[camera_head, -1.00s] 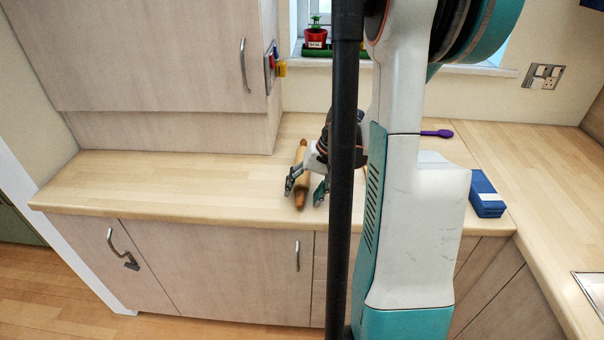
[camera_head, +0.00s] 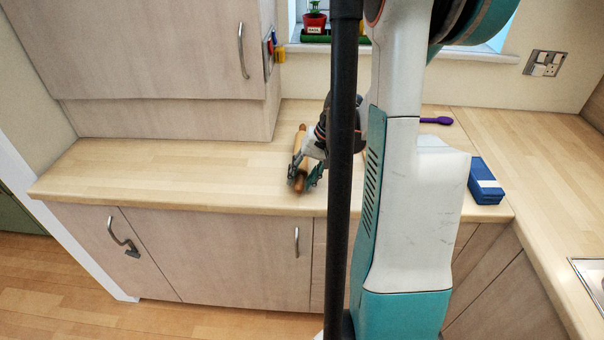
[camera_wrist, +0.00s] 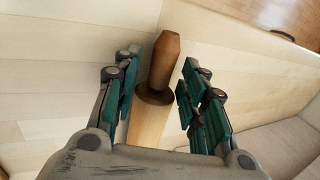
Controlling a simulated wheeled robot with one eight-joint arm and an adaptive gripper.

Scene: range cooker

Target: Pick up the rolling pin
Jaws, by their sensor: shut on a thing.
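The wooden rolling pin (camera_head: 299,142) is on the worktop in the head view, pointing towards the front edge. Its brown handle and part of its paler body (camera_wrist: 150,115) show in the wrist view. My gripper (camera_head: 303,178) is at the near end of the pin, with one finger on each side. The wrist view also shows my gripper (camera_wrist: 160,88) with its green-padded fingers flanking the pin; it is shut on the pin. The far part of the pin is partly hidden by my wrist. I cannot tell whether the pin is clear of the worktop.
A blue box (camera_head: 485,182) and a purple utensil (camera_head: 436,120) lie on the worktop (camera_head: 160,175) to the right. A wall cupboard (camera_head: 165,60) stands behind left. The worktop left of the pin is clear. A potted plant (camera_head: 314,20) sits at the window.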

